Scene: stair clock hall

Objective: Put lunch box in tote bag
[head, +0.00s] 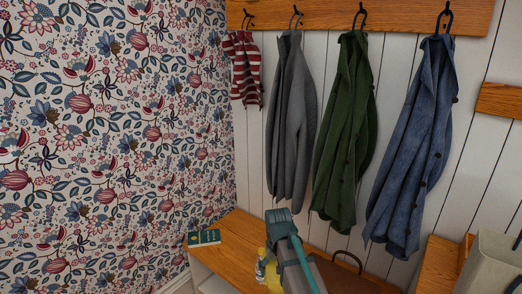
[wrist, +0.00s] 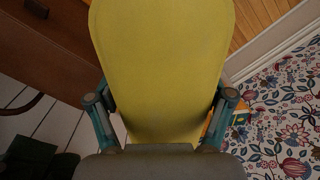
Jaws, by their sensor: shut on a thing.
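A large yellow thing, likely the lunch box (wrist: 160,60), fills the middle of the wrist view between the two teal fingers. My gripper (wrist: 160,118) is shut on it. In the head view my gripper is over the bench at the bottom middle, largely hidden by my own arm; a yellow patch (head: 273,276) shows just left of it, and I cannot tell whether it is the lunch box.
The wooden bench (head: 225,245) runs along the wall. A dark green book (head: 204,237) lies at its left end. A brown bag (head: 345,277) sits to the right. A grey (head: 290,120), a green (head: 343,135) and a blue coat (head: 412,150) hang above.

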